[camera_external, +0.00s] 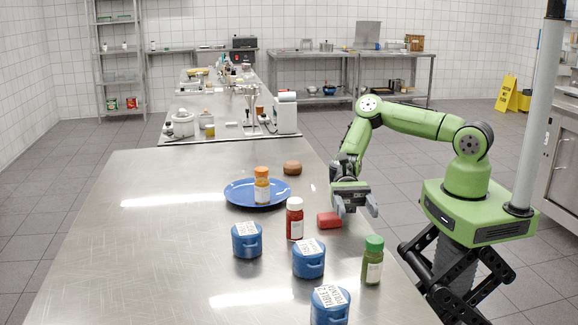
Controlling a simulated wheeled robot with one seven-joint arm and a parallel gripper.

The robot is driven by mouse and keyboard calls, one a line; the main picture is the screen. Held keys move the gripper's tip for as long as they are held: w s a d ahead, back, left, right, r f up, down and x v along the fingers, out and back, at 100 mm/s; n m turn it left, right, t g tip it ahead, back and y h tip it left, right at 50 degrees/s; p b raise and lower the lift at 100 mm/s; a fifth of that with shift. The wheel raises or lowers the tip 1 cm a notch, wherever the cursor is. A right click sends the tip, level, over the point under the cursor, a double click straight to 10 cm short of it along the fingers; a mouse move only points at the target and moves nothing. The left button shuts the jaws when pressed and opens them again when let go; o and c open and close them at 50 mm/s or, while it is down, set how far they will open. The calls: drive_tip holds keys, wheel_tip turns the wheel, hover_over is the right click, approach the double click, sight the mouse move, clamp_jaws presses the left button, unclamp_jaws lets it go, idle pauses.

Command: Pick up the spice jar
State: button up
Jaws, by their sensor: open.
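Three small labelled jars show, and I cannot tell which one the task means. A jar with an orange cap (262,187) stands upright on a blue plate (236,198). A red jar with a white cap (295,222) stands on the steel table in front of the plate. A green jar with a green cap (372,263) stands near the table's right edge. My gripper (356,208) is open and empty, pointing down over the right edge of the table. It is right of the red jar and behind the green jar, apart from both.
A red block (329,220) lies just left of my gripper. Blue lidded pots stand at the front: one left (247,241), one in the middle (308,261), one nearest (330,306). A brown round item (292,168) lies behind the plate. The table's left side is clear.

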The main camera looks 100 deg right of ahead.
sight(375, 240)
drive_tip(key=a, duration=0.5)
drive_tip(key=w+a, duration=0.1)
drive_tip(key=a, duration=0.4)
drive_tip(key=w+a, duration=0.1)
drive_tip(key=a, duration=0.4)
drive_tip(key=shift+a+r, duration=0.15)
drive_tip(key=shift+a, duration=0.25)
drive_tip(key=shift+d, duration=0.1)
drive_tip(key=shift+c, duration=0.3)
drive_tip(key=c, duration=1.1)
wheel_tip(375, 240, up, 10)
drive_tip(key=shift+r+p, duration=0.1)
drive_tip(key=shift+p, duration=0.65)
